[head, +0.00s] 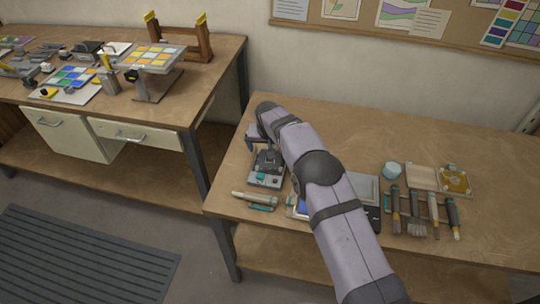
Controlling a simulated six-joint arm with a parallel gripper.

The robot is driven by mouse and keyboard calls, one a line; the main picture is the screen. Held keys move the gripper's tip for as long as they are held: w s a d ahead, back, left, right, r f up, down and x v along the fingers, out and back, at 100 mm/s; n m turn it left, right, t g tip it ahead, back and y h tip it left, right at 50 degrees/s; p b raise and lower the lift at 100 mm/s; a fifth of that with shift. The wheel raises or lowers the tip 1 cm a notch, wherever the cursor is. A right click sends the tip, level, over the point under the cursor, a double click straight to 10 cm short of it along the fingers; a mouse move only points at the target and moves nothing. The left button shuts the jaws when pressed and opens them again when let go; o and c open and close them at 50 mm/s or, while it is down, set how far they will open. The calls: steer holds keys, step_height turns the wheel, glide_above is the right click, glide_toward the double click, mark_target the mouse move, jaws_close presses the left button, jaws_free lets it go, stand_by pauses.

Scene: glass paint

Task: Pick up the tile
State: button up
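My arm reaches from the bottom right over the right bench, and my gripper (252,146) is at its far end, low over the bench's left part. It is small and partly hidden by the arm, so I cannot tell if it is open or holds anything. It is just behind a small grey device with teal parts (267,168). A blue flat piece (301,208) shows partly beside my arm; the arm hides the rest. A square piece with an amber pattern (455,180) lies at the right. I cannot tell which piece is the tile.
Several brushes and tools (434,207) lie at the right, near a light blue cup (392,170) and a pale square block (422,177). A pale-handled tool (254,197) lies at the left. The bench (490,150) is clear along its back. A second bench (215,65) holds clutter.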

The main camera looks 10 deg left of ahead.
steer(key=shift+f, duration=0.1)
steer(key=c, duration=1.3)
